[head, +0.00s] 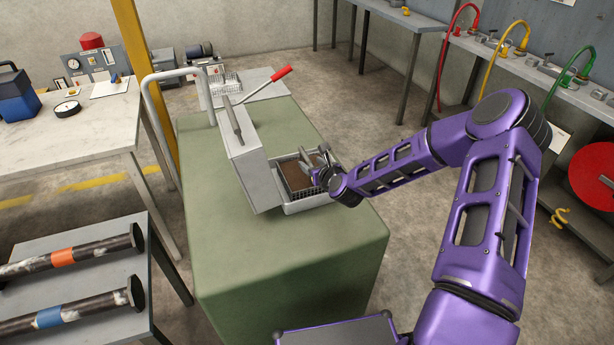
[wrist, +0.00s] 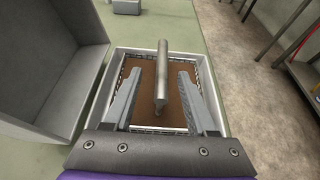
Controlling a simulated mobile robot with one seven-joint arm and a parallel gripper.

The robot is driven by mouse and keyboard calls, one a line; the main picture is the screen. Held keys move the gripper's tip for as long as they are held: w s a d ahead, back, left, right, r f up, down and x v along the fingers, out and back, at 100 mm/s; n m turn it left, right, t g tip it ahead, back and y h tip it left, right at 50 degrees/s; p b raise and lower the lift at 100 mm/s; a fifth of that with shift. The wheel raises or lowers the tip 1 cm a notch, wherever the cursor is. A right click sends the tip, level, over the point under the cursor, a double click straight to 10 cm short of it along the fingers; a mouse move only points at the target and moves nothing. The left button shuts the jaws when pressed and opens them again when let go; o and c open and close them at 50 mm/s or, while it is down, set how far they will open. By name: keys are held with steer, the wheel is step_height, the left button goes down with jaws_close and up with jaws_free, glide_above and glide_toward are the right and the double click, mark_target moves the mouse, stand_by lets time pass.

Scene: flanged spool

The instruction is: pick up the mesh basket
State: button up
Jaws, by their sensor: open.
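The mesh basket (head: 292,187) sits inside a grey tray (head: 312,203) on the green bench, beside a grey box-like housing. In the wrist view the basket's dark mesh wall (wrist: 206,82) lines the tray, with a brown surface inside it. A grey bar-like handle (wrist: 162,72) rises over the basket. My gripper (head: 315,165) is over the basket. In the wrist view its two fingers (wrist: 157,85) are open, one on each side of the handle, apart from it. The lower part of the basket is hidden by the tray.
The grey housing (head: 252,170) with a red-handled lever (head: 281,75) stands close on the left of the tray. Another mesh basket (head: 225,82) stands at the far end. The front of the green bench (head: 275,265) is clear.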

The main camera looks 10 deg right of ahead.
mark_target(308, 159)
steer(key=shift+x, duration=2.8)
steer(key=shift+d, duration=0.15)
jaws_close()
steer(key=shift+r, duration=0.1)
